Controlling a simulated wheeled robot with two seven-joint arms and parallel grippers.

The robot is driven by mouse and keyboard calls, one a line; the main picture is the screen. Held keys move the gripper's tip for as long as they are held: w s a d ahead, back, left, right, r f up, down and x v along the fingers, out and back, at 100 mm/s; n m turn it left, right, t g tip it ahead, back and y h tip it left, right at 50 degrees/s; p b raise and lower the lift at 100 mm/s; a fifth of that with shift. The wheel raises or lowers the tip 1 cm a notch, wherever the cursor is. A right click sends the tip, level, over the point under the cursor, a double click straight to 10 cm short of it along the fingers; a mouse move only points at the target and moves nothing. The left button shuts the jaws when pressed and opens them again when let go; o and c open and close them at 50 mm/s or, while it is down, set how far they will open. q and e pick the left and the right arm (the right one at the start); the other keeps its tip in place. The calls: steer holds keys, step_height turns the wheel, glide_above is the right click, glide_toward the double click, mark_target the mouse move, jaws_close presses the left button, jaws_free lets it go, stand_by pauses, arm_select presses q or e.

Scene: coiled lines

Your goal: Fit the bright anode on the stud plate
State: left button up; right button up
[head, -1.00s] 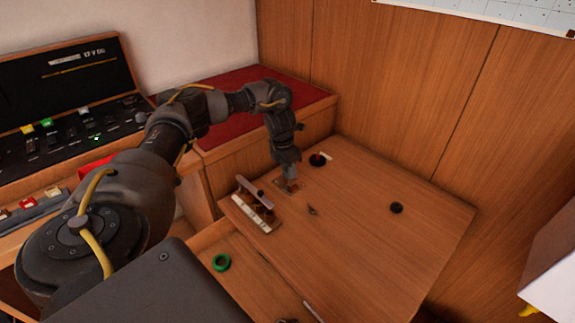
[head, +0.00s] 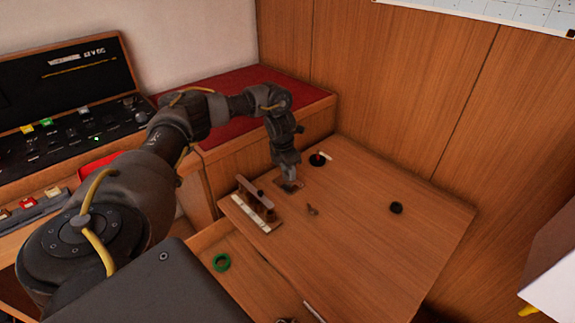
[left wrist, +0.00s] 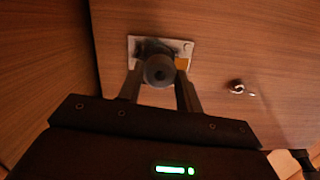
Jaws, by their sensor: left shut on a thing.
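My left gripper (head: 290,177) is over the stud plate (head: 297,184) on the wooden table top. In the left wrist view its two fingers (left wrist: 160,85) are shut on a round grey piece with a dark centre, which I take to be the anode (left wrist: 160,70). It looks dull in this shadow. The stud plate (left wrist: 186,46) is a pale rectangular plate behind the anode, with an orange-yellow patch at its right. The anode hides the middle of the plate, so I cannot tell whether it touches the studs. My right gripper does not show.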

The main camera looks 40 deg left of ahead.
arm_select(q)
steer(key=shift+f, duration=0.55)
steer(key=shift+f+b, duration=0.7)
steer(key=shift+f, duration=0.15)
steer(key=o, duration=1.1)
steer(key=shift+r, duration=0.1)
step_height(320, 180, up, 6)
steer(key=p, duration=0.6)
